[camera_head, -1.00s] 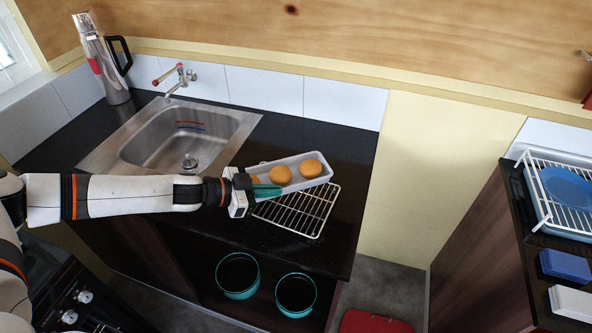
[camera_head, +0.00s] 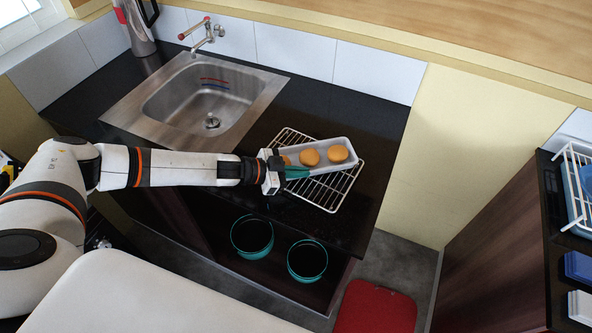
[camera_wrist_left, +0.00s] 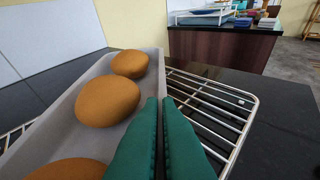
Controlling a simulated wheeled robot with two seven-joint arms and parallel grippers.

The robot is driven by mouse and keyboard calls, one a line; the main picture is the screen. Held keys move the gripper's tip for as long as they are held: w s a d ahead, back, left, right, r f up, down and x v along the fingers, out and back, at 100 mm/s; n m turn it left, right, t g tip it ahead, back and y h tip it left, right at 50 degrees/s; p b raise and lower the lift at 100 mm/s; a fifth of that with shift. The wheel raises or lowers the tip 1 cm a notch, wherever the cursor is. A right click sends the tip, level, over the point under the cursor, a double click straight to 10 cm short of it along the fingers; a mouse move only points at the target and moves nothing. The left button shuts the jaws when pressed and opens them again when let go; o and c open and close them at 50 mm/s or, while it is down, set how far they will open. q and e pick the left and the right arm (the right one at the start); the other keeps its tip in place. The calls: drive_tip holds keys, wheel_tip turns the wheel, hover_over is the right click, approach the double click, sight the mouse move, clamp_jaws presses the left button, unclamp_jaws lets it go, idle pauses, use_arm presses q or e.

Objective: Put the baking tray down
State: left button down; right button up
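The baking tray (camera_head: 343,167) is a light grey, narrow tray with several round, orange-brown buns (camera_head: 309,157) in it. It lies level over the white wire rack (camera_head: 333,192) on the black counter. I cannot tell for sure whether it touches the wires. My left gripper (camera_head: 296,173) is at the tray's near left side. In the left wrist view, its teal fingers (camera_wrist_left: 160,104) are close together at the tray's long side wall (camera_wrist_left: 155,65), shut on it, and they hide part of that wall. My right gripper is not in view.
A steel sink (camera_head: 205,105) with a tap (camera_head: 207,33) is set in the counter (camera_head: 370,110) behind my left arm. A flask (camera_head: 135,25) stands at the back left. Two teal pots (camera_head: 252,235) stand below the counter. The counter's right edge is close to the rack.

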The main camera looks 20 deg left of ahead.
use_arm(q)
drive_tip(key=shift+w+a+f, duration=0.1)
drive_tip(key=shift+w+a, duration=0.05)
drive_tip(key=shift+a, duration=0.05)
drive_tip(key=shift+a+f, duration=0.15)
drive_tip(key=c, duration=1.7)
unclamp_jaws()
drive_tip(key=shift+o, duration=0.3)
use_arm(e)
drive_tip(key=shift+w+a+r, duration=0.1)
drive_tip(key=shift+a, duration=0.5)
use_arm(q)
drive_tip(key=shift+d, duration=0.2)
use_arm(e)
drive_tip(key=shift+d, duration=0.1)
use_arm(q)
drive_tip(key=shift+a+r, duration=0.2)
drive_tip(key=b+v, duration=0.2)
drive_tip(key=v, duration=0.9)
drive_tip(key=shift+s+a+r, duration=0.2)
drive_tip(key=shift+s, duration=0.15)
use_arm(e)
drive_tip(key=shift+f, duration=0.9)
